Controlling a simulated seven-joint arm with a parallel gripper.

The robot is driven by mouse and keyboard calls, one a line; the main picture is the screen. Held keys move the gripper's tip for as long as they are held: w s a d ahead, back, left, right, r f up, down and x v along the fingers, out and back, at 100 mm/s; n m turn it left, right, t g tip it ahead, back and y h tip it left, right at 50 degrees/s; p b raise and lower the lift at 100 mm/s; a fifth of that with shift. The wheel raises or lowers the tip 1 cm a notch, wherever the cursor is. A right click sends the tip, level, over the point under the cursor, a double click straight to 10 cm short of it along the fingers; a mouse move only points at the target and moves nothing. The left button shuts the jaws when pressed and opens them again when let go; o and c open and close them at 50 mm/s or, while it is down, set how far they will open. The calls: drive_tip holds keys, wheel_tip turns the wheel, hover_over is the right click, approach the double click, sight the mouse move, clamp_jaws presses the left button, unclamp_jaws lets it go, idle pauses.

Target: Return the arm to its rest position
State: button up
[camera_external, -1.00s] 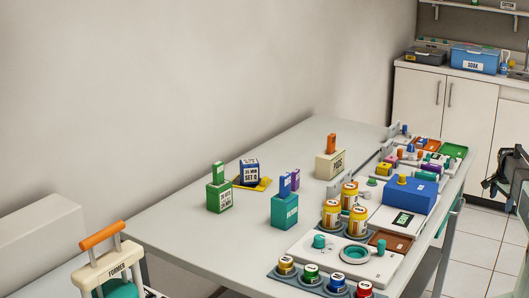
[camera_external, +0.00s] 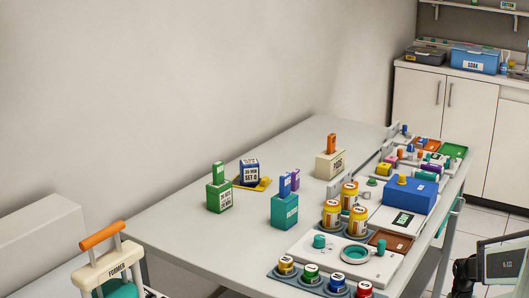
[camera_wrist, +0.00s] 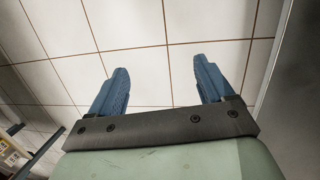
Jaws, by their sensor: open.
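My gripper (camera_wrist: 160,67) shows in the wrist view with its two blue fingers wide apart. Nothing is between them; pale floor tiles with brown joints lie behind. In the external view I cannot make out the fingers. A dark jointed shape with a small grey panel stands at the lower right edge there, clear of the table (camera_external: 185,235) and to its right. The rest of the arm is out of that view.
The table holds a green box (camera_external: 219,198), a teal box (camera_external: 284,211), a cream box (camera_external: 329,165), yellow jars (camera_external: 331,213) and a blue case (camera_external: 410,196). White cabinets (camera_external: 440,125) stand behind. In the wrist view, a grey panel (camera_wrist: 290,90) borders the floor at right.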

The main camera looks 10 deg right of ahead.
drive_tip(key=s+a+n+g, duration=0.2)
drive_tip(key=s+a+n, duration=0.2)
drive_tip(key=s, duration=0.7)
drive_tip(key=s+a+n+g, duration=0.2)
drive_tip(key=s+a+n, duration=0.2)
drive_tip(key=s+a, duration=0.4)
drive_tip(key=s, duration=0.3)
drive_tip(key=shift+a+f, duration=0.2)
drive_tip(key=shift+f, duration=0.2)
